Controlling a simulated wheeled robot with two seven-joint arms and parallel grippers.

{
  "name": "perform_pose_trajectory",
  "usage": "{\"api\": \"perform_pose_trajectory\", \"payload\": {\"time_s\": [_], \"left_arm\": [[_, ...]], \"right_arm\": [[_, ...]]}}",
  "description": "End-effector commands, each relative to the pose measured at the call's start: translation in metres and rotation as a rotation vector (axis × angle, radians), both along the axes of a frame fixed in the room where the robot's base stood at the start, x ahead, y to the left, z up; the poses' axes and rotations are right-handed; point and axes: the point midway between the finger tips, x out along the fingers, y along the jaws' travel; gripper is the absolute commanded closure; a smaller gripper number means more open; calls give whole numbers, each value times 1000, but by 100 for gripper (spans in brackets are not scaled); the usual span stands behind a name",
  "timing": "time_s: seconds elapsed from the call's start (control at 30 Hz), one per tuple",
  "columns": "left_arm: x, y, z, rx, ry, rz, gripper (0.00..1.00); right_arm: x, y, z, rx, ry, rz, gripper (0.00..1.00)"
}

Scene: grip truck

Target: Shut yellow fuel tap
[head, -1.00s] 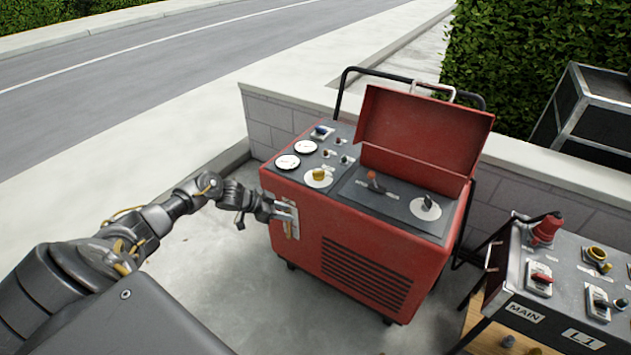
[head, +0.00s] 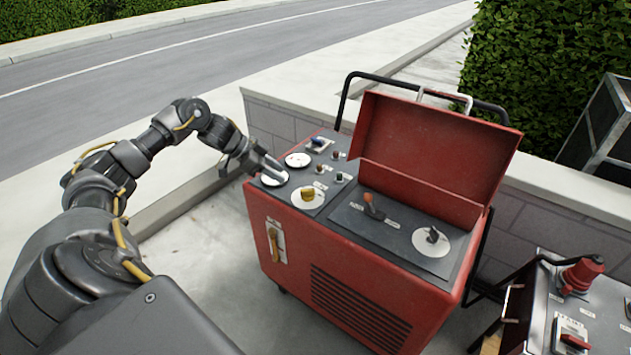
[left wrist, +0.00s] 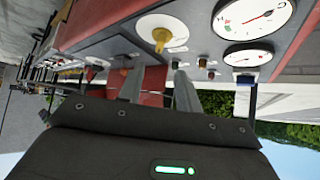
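A yellow lever (head: 275,243), which looks like the fuel tap, sits on a pale plate on the front of the red generator (head: 350,275). The lever points about straight up and down, with nothing touching it. A yellow knob (head: 308,194) on a white disc stands on the generator's top panel; it also shows in the left wrist view (left wrist: 161,38). My left gripper (head: 276,172) is above the left part of that panel, near the gauges and short of the knob. In the left wrist view its two fingers (left wrist: 155,78) are apart and empty. My right gripper is out of view.
The generator's raised red lid (head: 425,145) stands behind an orange-tipped lever (head: 372,206) and a round switch (head: 432,240). A low wall (head: 270,118) runs behind. A distribution box (head: 540,300) stands at right. Bare pavement (head: 195,225) lies left of the generator.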

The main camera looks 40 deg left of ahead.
Motion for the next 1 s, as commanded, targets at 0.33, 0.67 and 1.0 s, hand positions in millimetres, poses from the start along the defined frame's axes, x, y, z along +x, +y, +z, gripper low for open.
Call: {"api": "perform_pose_trajectory", "payload": {"time_s": [0.33, 0.67, 1.0], "left_arm": [[14, -15, -11, -3, 0, -11, 65], [44, -43, -54, -4, -1, -9, 65], [59, -56, -76, 0, -1, -6, 65]], "right_arm": [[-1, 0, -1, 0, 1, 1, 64], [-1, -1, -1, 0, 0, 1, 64], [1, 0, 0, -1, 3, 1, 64]]}}
